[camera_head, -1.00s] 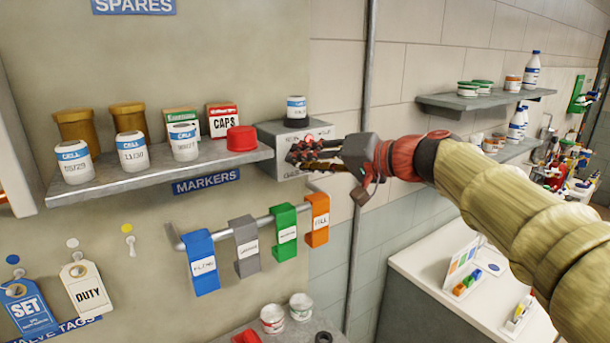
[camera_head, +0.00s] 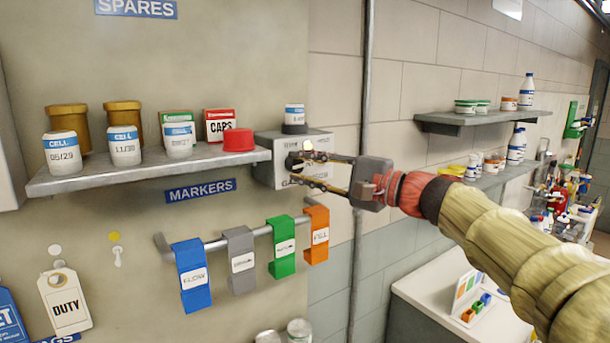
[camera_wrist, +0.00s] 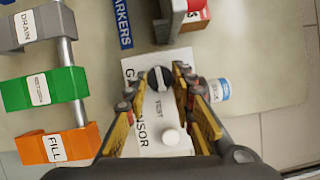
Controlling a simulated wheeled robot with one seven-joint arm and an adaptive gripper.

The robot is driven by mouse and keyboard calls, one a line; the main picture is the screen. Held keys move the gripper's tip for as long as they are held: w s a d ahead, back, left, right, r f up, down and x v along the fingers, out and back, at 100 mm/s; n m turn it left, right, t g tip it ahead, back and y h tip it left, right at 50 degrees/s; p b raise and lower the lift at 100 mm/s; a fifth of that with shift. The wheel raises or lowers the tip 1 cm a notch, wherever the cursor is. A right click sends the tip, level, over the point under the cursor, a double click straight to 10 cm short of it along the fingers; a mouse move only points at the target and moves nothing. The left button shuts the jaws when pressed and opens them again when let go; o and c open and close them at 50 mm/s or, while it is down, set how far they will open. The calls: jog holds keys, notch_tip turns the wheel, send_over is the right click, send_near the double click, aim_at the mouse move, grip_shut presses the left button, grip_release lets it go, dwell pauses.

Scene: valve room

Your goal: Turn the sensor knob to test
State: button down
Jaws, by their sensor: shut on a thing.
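The grey sensor box (camera_head: 265,160) is on the wall at the right end of the shelf. In the wrist view, its white face (camera_wrist: 143,135) carries the words SENSOR and TEST. The round dark knob (camera_wrist: 160,78) with a pale pointer line sits on that face, with TEST beside it. My gripper (camera_wrist: 158,74) has one fingertip on each side of the knob and is shut on it. In the head view, my gripper (camera_head: 292,170) reaches the box front from the right, and its fingers hide the knob. The pointer's exact setting is hard to tell.
A white-and-blue jar (camera_head: 294,114) stands on the box. The shelf (camera_head: 150,172) left of it holds several cell jars, a red cap (camera_head: 239,140) and a caps box (camera_head: 220,124). Coloured marker clips (camera_head: 282,247) hang on a rail below. A vertical pipe (camera_head: 366,80) runs behind my wrist.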

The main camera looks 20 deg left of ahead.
jog(key=shift+f+m, duration=0.1)
jog(key=shift+m, duration=0.4)
jog(key=c, duration=1.5)
grip_release()
jog(key=v, duration=1.2)
jog(key=shift+f, duration=0.2)
